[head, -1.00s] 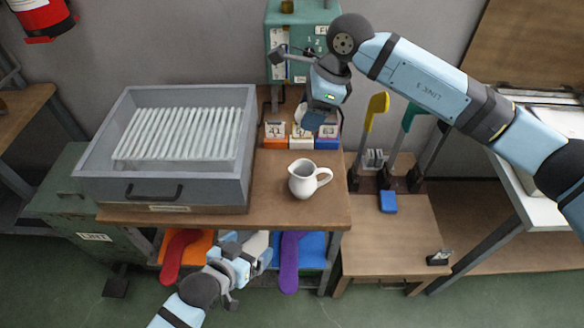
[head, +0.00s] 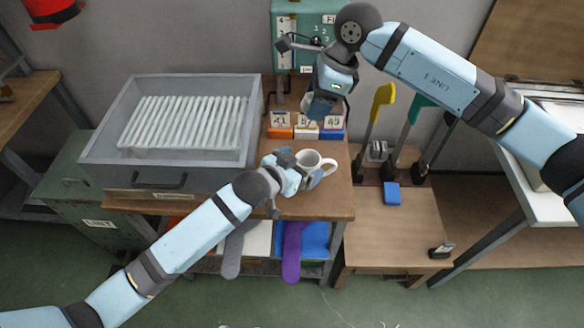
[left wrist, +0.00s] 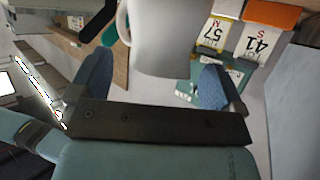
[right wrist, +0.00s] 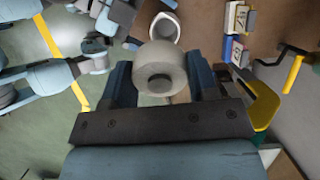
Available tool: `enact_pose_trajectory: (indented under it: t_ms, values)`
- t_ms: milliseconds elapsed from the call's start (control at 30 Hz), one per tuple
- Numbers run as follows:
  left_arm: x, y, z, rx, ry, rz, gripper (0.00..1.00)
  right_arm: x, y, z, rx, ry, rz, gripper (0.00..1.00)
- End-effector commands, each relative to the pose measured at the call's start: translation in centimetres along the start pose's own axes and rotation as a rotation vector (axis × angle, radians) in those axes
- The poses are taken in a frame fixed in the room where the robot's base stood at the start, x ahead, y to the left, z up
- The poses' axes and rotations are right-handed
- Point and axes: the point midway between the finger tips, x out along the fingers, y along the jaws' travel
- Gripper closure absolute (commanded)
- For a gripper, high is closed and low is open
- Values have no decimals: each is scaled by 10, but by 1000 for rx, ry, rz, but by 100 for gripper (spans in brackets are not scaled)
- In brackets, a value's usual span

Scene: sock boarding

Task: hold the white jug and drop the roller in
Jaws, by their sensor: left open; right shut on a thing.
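The white jug (head: 309,157) stands on the wooden bench top, its handle to the right. My left gripper (head: 305,176) is at the jug's near side, partly covering it. In the left wrist view the jug (left wrist: 172,40) fills the space just ahead of the open fingers (left wrist: 153,86); I cannot tell whether they touch it. My right gripper (head: 320,105) is above and behind the jug, shut on the pale roller. The roller (right wrist: 160,68) shows between its fingers in the right wrist view, with the jug's open mouth (right wrist: 164,27) beyond and below.
A grey tray (head: 92,150) with a row of white rods stands left of the jug. Numbered orange, white and blue blocks (head: 306,133) sit behind it. Yellow and green upright handles (head: 382,97) stand at the right. Coloured socks (head: 291,250) hang below the bench.

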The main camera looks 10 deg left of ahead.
Motion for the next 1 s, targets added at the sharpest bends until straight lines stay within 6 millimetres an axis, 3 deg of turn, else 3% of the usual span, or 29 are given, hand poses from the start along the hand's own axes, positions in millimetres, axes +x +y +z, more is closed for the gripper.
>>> enact_pose_trajectory:
  t_ms: [233,600,633,867,900,1000]
  values:
    - [32,0,0,0,0,0,5,0,0,0,0,0,0,71]
    - [38,0,0,0,0,0,5,0,0,0,0,0,0,71]
    - [38,0,0,0,0,0,7,0,0,0,0,0,0,71]
    - [38,0,0,0,0,0,60,0,0,0,0,0,0,71]
    - [38,0,0,0,0,0,65,0,0,0,0,0,0,71]
    - [38,0,1,0,-1,0,65,1,0,0,0,0,0,71]
